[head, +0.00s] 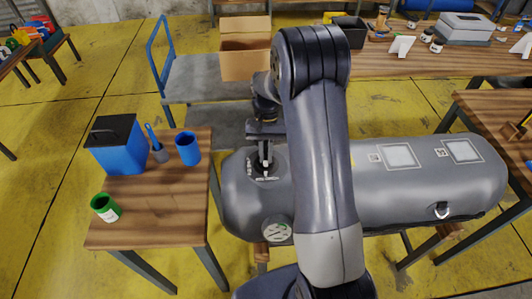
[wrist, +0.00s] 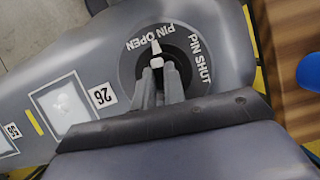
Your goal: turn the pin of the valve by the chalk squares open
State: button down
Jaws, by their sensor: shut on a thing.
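A dark round valve (wrist: 185,55) sits on the grey tube (wrist: 225,25) in the wrist view, lettered PIN OPEN and PIN SHUT. My gripper (wrist: 157,75) is shut on its pale pin (wrist: 157,61); the pin's white pointer (wrist: 155,46) points at the PIN OPEN lettering. A whitish chalk square (wrist: 67,103) lies beside the valve, with a tag reading 26. In the head view, my gripper (head: 264,160) reaches down onto the valve (head: 258,172) at the tube's left end, and two chalk squares (head: 398,155) lie farther right. My arm hides the tube between them.
Another round fitting (head: 277,230) is on the tube's lower left side. A wooden table (head: 165,215) at left bears a blue bin (head: 118,150), a blue cup (head: 188,148) and a green can (head: 105,207). A grey cart (head: 200,80) with a cardboard box (head: 245,60) stands behind.

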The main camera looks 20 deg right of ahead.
jog(key=shift+n+h, duration=0.3)
jog(key=shift+n, duration=0.4)
jog(key=c, duration=1.5)
grip_release()
jog(key=b+v, duration=0.1)
jog(key=v, duration=0.9)
jog(key=shift+w+r, duration=0.15)
jog(key=shift+r, duration=0.25)
jog(key=p+x, duration=0.1)
jog(key=x, duration=1)
jog(key=shift+m, duration=0.3)
